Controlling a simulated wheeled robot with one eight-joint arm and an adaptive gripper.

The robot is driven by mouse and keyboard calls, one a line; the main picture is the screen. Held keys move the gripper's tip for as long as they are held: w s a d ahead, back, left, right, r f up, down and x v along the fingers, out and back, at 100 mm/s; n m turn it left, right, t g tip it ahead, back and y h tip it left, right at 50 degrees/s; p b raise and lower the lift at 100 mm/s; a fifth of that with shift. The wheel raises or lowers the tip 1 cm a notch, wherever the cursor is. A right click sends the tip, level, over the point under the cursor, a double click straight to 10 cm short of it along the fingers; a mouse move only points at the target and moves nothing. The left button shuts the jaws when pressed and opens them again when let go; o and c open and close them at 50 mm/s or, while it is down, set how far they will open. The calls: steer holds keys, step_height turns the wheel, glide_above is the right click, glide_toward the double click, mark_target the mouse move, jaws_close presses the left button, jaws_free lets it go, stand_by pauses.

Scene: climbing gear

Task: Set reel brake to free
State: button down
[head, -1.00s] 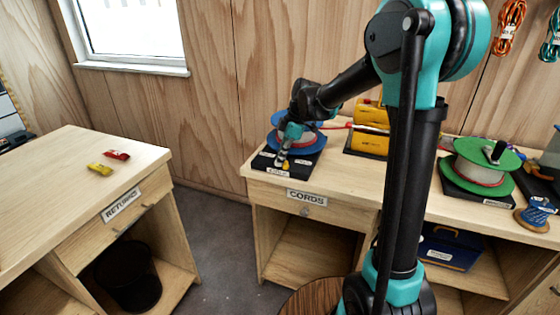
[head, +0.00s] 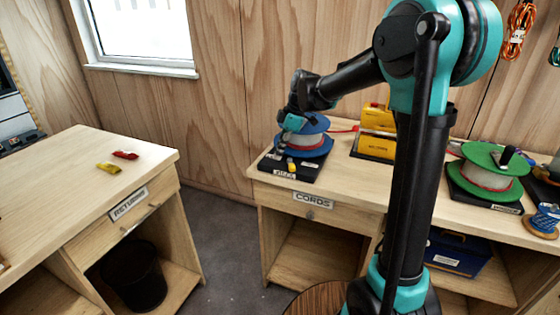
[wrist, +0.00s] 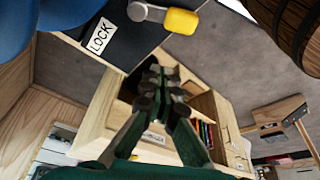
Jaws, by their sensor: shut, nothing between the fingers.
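The blue reel (head: 318,146) stands on a black base (head: 312,172) at the left end of the cords bench. Its brake lever has a yellow knob (head: 291,165) near the base's front edge. In the wrist view the grey lever (wrist: 145,12) carries the yellow knob (wrist: 181,20) and points away from the LOCK label (wrist: 99,34). A label (head: 284,174) on the base's front is too small to read in the head view. My gripper (wrist: 160,78) is shut and empty, apart from the lever.
A yellow case (head: 376,130) stands right of the blue reel. A green reel (head: 490,170) with a black crank stands farther right. The returns bench (head: 70,190) at left holds a red and a yellow item. A gap of floor separates the benches.

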mark_target(292, 165)
steer(key=v, duration=0.6)
steer(key=shift+r, duration=0.15)
